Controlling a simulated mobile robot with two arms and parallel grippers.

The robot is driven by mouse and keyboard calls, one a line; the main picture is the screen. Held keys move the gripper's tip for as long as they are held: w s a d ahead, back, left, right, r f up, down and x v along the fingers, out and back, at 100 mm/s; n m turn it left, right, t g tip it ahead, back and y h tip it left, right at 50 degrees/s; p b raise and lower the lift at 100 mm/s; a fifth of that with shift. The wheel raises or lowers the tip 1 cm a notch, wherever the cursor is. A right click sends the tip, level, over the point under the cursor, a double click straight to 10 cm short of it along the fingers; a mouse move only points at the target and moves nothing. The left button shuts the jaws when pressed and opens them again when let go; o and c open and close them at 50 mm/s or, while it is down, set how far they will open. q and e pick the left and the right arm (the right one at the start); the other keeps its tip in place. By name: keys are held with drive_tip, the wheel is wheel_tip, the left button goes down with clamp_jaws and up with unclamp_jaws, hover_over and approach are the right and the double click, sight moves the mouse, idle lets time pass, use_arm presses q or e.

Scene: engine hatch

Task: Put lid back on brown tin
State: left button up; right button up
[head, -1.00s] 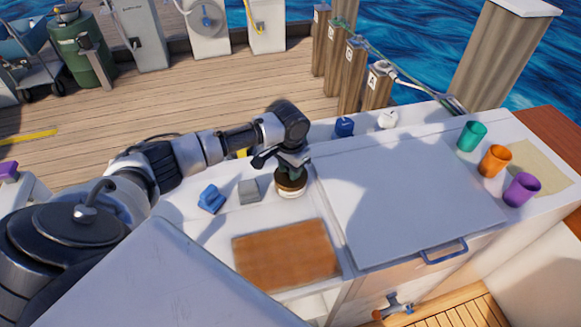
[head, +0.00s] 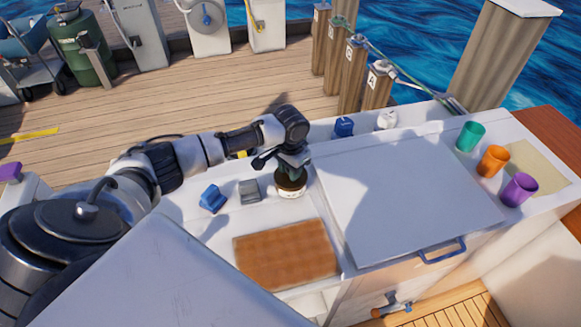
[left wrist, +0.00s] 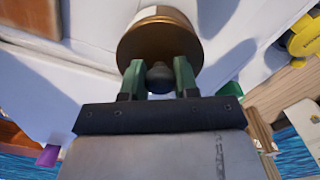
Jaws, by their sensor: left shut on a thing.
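The brown tin (head: 291,193) stands on the white counter behind the wooden board, with a pale band around its side. Its lid (left wrist: 160,42) is a brown disc with a dark knob. My left gripper (head: 290,168) is above the tin, pointing down. In the left wrist view its two green fingers (left wrist: 158,78) are shut on the knob, one on each side. The lid is at the tin's mouth; I cannot tell whether it is fully seated. The gripper hides much of the lid in the head view. My right gripper is not in view.
A blue block (head: 212,198) and a grey block (head: 249,191) sit left of the tin. A brown board (head: 286,254) lies in front. A closed white hatch (head: 405,200) with a blue handle is to the right. Green, orange and purple cups (head: 519,190) stand at far right.

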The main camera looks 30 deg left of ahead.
use_arm(q)
drive_tip(key=p, duration=0.2)
drive_tip(key=shift+f+p, duration=0.15)
drive_tip(key=shift+p, duration=0.15)
idle(2.5)
idle(0.3)
drive_tip(key=o, duration=1.5)
drive_tip(key=shift+c, duration=0.2)
drive_tip(key=shift+r+p, duration=3.5)
drive_tip(key=shift+p, duration=0.55)
clamp_jaws()
